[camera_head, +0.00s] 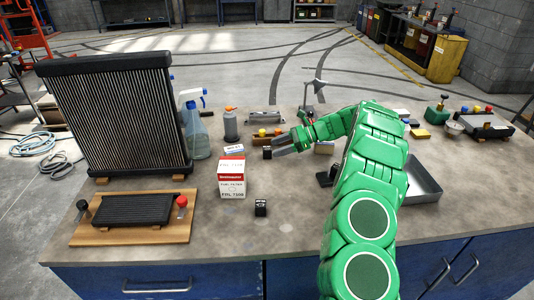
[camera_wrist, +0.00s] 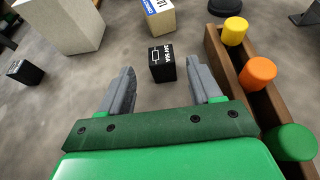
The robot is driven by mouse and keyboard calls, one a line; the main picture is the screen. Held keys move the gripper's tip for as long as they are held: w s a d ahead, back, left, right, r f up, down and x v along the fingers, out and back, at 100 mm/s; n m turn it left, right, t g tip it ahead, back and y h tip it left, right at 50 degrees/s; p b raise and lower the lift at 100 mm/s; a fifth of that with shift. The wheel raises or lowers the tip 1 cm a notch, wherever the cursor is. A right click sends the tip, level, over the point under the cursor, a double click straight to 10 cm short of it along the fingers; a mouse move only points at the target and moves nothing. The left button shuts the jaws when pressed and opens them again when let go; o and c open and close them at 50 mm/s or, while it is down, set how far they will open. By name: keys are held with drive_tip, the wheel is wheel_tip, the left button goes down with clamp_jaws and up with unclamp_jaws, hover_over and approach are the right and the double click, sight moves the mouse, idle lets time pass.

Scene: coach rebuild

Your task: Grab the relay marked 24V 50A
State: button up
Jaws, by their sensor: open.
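A black cube relay (camera_wrist: 162,63) with a white circuit symbol and white print, which seems to read 24V 50A, stands on the bench just beyond my fingertips in the wrist view. It also shows in the head view (camera_head: 267,153) at the tip of my gripper (camera_head: 284,147). My gripper (camera_wrist: 164,92) is open and empty, with one finger on each side of the line to this relay. A second black relay (camera_wrist: 25,72) stands far left in the wrist view and nearer the bench front in the head view (camera_head: 261,208). Its print is too small to read.
A wooden rack (camera_wrist: 230,70) with yellow, orange and green caps stands close to my right finger. A small blue-labelled box (camera_wrist: 158,17) is behind the relay. A red-and-white filter box (camera_head: 231,178), spray bottle (camera_head: 195,130) and radiator (camera_head: 118,115) stand left. A metal tray (camera_head: 422,185) lies right.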

sight(269, 148)
drive_tip(key=shift+r+x, duration=0.15)
drive_tip(key=shift+x, duration=1.5)
drive_tip(key=shift+r+x, duration=0.15)
drive_tip(key=shift+x, duration=1.45)
drive_tip(key=shift+w+a, duration=0.15)
drive_tip(key=shift+c, duration=0.3)
drive_tip(key=c, duration=1)
